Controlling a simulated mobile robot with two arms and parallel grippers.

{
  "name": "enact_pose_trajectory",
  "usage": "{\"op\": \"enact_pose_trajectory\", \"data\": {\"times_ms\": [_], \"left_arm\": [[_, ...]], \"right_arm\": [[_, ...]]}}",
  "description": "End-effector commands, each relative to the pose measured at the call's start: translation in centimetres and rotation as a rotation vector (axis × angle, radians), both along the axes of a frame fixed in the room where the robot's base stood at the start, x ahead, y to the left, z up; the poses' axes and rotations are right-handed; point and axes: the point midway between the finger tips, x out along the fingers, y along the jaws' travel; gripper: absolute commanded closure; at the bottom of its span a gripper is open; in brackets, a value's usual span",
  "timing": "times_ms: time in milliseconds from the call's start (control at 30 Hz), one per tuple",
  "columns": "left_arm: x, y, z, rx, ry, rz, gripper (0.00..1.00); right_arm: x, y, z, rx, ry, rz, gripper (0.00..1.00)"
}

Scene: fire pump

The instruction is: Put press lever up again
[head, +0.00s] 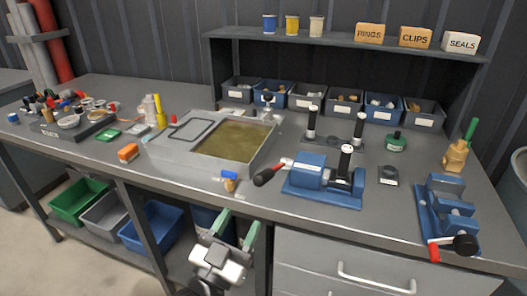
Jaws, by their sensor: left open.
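The blue press (320,178) stands near the front edge of the bench, right of centre. Its lever (268,176) has a thick black grip and sticks out to the left, sloping down towards the bench front; a small red part shows near its upper end. My left gripper (236,229) is open, with two green fingertips pointing up. It is empty, in front of the bench edge, below and left of the lever and apart from it. My right gripper is not in view.
A grey basin (165,152) with murky liquid stands left of the press. A small blue-and-orange part (230,183) lies between my gripper and the lever. A blue vise (447,210) stands at the right. Bins (300,97) line the back.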

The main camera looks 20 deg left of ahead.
Motion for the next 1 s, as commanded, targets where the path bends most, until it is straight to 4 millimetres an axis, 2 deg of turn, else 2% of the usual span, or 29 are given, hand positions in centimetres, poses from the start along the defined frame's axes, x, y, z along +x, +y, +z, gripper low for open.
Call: {"op": "enact_pose_trajectory", "data": {"times_ms": [67, 167, 633, 800, 1000], "left_arm": [[0.3, 0.0, 0.3, 0.003, 0.009, -0.002, 0.48], [1.1, -0.2, 0.5, 0.003, 0.011, -0.002, 0.48], [8.5, -1.4, 3.7, 0.003, 0.009, -0.001, 0.48], [9.7, -1.6, 4.1, 0.003, 0.009, -0.002, 0.48], [10.0, -1.7, 4.1, 0.004, 0.010, -0.002, 0.48]], "right_arm": [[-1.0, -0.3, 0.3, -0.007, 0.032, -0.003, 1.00], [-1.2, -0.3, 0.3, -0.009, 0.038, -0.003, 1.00], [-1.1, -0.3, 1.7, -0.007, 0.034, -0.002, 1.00], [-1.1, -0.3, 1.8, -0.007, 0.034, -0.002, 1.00], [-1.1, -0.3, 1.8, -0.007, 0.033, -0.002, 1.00]]}}
